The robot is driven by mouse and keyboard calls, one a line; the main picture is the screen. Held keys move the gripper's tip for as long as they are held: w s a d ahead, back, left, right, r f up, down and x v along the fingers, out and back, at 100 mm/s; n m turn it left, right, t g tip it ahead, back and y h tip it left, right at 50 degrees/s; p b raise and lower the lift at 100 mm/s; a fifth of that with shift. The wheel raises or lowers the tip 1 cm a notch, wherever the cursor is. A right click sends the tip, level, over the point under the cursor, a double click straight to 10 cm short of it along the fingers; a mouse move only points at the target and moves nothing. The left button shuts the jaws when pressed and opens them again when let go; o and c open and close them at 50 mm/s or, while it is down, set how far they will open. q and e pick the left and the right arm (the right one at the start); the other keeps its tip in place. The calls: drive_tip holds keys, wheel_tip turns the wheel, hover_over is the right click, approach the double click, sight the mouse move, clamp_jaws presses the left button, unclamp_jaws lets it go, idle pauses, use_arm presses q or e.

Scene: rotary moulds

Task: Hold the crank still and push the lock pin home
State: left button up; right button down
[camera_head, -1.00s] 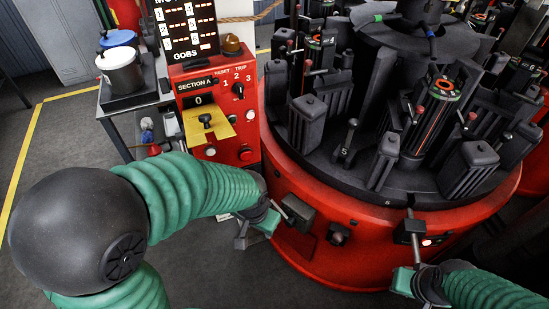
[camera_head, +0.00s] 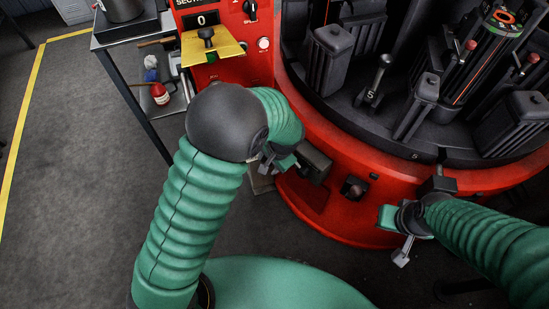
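My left gripper (camera_head: 281,160) is at the front of the red machine base, beside a dark box (camera_head: 314,163) mounted there. My forearm hides much of it, and I cannot tell whether its fingers touch anything. My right gripper (camera_head: 403,222) is in front of the base, below a second dark box (camera_head: 437,184). A short grey piece (camera_head: 402,252) sticks down below it; I cannot tell whether it is a finger or a handle. A dark round knob (camera_head: 354,188) sits on the base between the boxes. I cannot tell for certain which parts are the crank and lock pin.
The red base (camera_head: 345,222) carries a dark turntable with moulds and a lever marked 5 (camera_head: 375,82). The floor at left is clear.

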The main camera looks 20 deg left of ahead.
use_arm(q)
drive_tip(key=x, duration=0.3)
drive_tip(key=shift+f, duration=0.1)
clamp_jaws()
idle(1.4)
